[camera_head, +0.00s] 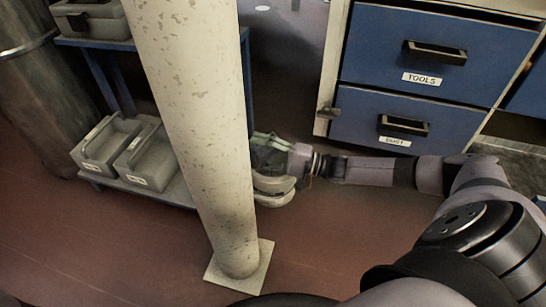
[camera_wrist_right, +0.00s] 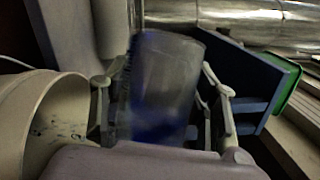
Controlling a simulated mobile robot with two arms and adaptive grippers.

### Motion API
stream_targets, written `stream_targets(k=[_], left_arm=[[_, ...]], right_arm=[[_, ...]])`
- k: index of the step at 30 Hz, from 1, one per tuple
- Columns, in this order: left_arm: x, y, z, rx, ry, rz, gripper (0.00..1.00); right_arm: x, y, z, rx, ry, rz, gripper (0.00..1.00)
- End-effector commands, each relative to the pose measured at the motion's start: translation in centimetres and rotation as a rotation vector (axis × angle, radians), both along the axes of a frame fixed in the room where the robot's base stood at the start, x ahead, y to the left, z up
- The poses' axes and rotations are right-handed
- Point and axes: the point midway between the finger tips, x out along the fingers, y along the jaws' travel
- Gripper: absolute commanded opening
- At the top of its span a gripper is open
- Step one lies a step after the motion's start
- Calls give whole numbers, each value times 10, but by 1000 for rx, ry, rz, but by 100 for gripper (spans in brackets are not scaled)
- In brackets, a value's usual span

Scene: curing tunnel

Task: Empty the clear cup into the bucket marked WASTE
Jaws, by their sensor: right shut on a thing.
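My right gripper (camera_head: 272,155) reaches left behind the pillar in the head view, which hides its fingertips. In the right wrist view its two fingers are shut on a clear cup (camera_wrist_right: 168,85), with dark blue showing in the lower part. The cup is not visible in the head view. A pale round container (camera_wrist_right: 40,118), open-mouthed with small dark marks inside, is left of the cup in the right wrist view. I cannot read a WASTE mark on it. A pale rounded shape (camera_head: 274,188) shows just below the gripper in the head view. My left gripper is not in view.
The pale, speckled pillar (camera_head: 195,110) stands in front of the gripper. Grey bins (camera_head: 147,158) sit on a low blue shelf at left. Blue drawers (camera_head: 440,45) marked TOOLS and DUST stand at upper right. The red floor (camera_head: 110,245) is clear in the foreground.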

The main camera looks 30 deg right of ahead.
Motion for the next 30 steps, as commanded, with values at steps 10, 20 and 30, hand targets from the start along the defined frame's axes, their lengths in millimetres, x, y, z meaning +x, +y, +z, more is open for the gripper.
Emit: stream_targets(k=[10,20,30], left_arm=[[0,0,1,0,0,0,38],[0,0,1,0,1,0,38],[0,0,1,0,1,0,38]], right_arm=[[1,-2,2,40,13,0,23],[1,-4,4,78,26,0,23],[2,-6,6,119,40,-1,23]])
